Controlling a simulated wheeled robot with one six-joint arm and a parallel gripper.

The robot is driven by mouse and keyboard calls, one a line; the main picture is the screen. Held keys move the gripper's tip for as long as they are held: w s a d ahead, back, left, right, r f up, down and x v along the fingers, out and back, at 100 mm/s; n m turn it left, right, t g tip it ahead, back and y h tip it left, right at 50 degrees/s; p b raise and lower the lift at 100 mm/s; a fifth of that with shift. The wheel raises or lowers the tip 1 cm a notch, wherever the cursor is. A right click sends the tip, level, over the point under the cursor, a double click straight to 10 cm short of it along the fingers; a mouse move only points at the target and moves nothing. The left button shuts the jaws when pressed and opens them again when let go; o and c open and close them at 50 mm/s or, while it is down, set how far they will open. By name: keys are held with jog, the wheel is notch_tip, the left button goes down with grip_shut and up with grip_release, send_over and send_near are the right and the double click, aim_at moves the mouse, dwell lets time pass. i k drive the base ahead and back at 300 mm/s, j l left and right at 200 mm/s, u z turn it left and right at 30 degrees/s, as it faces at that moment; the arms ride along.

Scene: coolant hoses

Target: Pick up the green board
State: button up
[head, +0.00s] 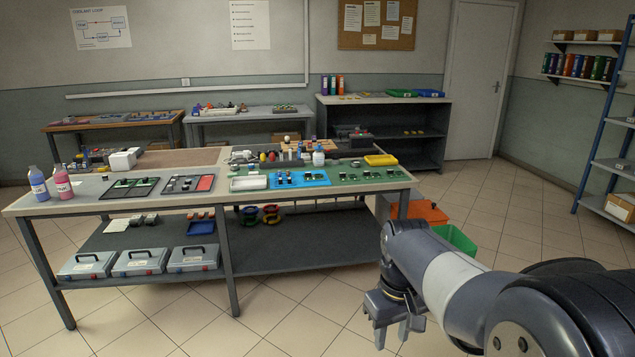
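A flat dark board with green parts (131,187) lies on the left half of the near workbench's top. A green mat-like surface (345,180) with several small dark parts covers the right part of the same bench. I cannot tell for sure which of these is the green board. My gripper (394,333) hangs at lower right, in front of the bench's right end and away from both. Its fingers point down, stand apart and hold nothing.
The near workbench (215,200) also carries a dark and red board (190,184), a blue mat (300,179), a yellow tray (381,160) and bottles (62,182). Orange (428,212) and green bins (456,238) stand near its right end. Open tiled floor lies in front.

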aim_at(366, 176)
jog(key=i+j, duration=0.15)
jog(key=i, duration=0.25)
jog(key=i+j, duration=0.2)
jog(key=i, duration=0.2)
jog(key=i+j, duration=0.15)
jog(key=i, duration=0.25)
jog(key=i+j, duration=0.2)
jog(key=i, duration=0.2)
jog(key=i+l+z, duration=0.25)
jog(key=i, duration=0.7)
jog(key=i+l+z, duration=0.25)
jog(key=i, duration=0.7)
jog(key=i+u, duration=0.15)
jog(key=i, duration=0.15)
